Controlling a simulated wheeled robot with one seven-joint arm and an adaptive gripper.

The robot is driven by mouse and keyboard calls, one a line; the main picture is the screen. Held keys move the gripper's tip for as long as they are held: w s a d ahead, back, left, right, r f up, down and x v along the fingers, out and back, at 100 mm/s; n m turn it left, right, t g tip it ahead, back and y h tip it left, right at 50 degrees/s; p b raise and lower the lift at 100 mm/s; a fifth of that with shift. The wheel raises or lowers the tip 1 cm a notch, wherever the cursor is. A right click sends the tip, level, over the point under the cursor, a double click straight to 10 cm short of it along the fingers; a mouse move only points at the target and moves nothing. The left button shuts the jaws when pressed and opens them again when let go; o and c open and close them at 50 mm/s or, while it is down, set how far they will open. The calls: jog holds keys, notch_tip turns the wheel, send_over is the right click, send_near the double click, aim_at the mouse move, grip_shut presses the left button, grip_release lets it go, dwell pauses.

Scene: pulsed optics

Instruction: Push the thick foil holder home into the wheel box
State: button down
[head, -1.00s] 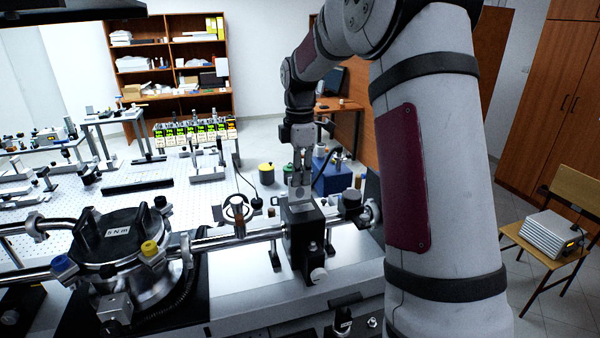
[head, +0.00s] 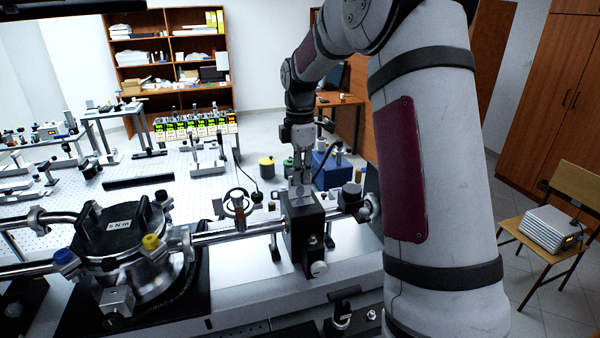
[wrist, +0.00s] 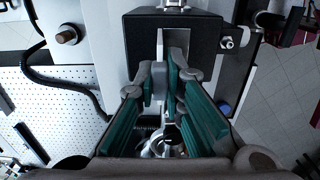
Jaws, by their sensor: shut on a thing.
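The wheel box (head: 303,230) is a black block in the beam line at the middle of the head view. Its dark top also shows in the wrist view (wrist: 190,30). The foil holder (head: 297,192) is a thin grey plate standing upright at the box's top. In the wrist view the holder (wrist: 160,50) shows as a narrow pale edge at the box. My gripper (head: 301,179) is shut on the holder, right above the box. Its teal-padded fingers (wrist: 169,92) hide part of the holder. The slot and the holder's lower end are hidden.
A steel chamber (head: 130,245) with blue and yellow caps stands left of the box, joined by a pipe (head: 218,235). A handwheel (head: 239,203) is close on the left. A dark-capped fitting (head: 351,193) is on the right. The perforated optical table lies behind.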

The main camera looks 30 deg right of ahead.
jog(key=shift+f, duration=0.5)
jog(key=c, duration=1.6)
grip_release()
jog(key=shift+f, duration=0.1)
notch_tip(320, 180, up, 16)
jog(key=s+a+p, duration=0.2)
jog(key=s+a, duration=0.2)
jog(key=s, duration=0.9)
jog(key=shift+s, duration=0.2)
